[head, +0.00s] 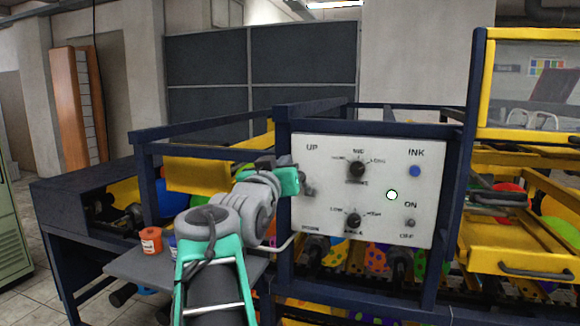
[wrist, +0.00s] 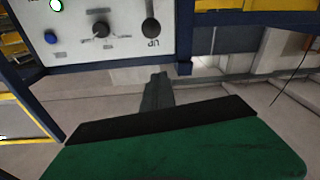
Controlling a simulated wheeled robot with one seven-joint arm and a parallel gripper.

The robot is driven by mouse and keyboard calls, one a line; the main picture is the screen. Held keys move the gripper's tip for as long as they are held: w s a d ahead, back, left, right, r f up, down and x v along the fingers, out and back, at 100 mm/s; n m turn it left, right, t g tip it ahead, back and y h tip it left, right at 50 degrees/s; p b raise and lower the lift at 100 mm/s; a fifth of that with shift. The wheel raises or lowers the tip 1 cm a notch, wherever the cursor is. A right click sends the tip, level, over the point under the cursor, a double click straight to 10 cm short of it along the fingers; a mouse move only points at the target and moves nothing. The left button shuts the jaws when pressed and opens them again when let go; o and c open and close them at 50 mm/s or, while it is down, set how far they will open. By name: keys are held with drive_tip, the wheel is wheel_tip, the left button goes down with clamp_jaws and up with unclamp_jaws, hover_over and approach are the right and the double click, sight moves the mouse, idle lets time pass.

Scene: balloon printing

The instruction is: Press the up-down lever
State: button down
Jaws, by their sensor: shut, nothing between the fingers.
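The up-down lever (head: 308,187) is a small grey lever at the left of the white control panel (head: 430,205), between the UP and DOWN labels. In the wrist view a dark rounded knob (wrist: 151,27) sits by the UP label, which appears upside down. My green and grey gripper (head: 290,180) is just left of the lever in the head view and partly overlaps the panel's left edge. In the wrist view its dark fingers (wrist: 157,90) are together and empty, below the panel's edge in the picture. I cannot tell whether they touch the lever.
Two dial knobs (head: 357,169), a blue INK button (head: 415,171), a lit green-white lamp (head: 392,195) and an ON/OFF switch (head: 410,223) share the panel. A dark blue frame surrounds it. An orange-labelled pot (head: 151,240) stands on a grey side shelf (head: 130,266).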

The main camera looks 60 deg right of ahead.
drive_tip(key=p+x, duration=0.3)
drive_tip(key=x, duration=0.6)
drive_tip(key=shift+r, duration=0.15)
drive_tip(key=f, duration=0.3)
drive_tip(key=shift+s+a+p, duration=0.3)
drive_tip(key=shift+s+a+f, duration=0.15)
drive_tip(key=shift+a+f, duration=0.05)
drive_tip(key=shift+f, duration=0.4)
drive_tip(key=shift+f, duration=0.15)
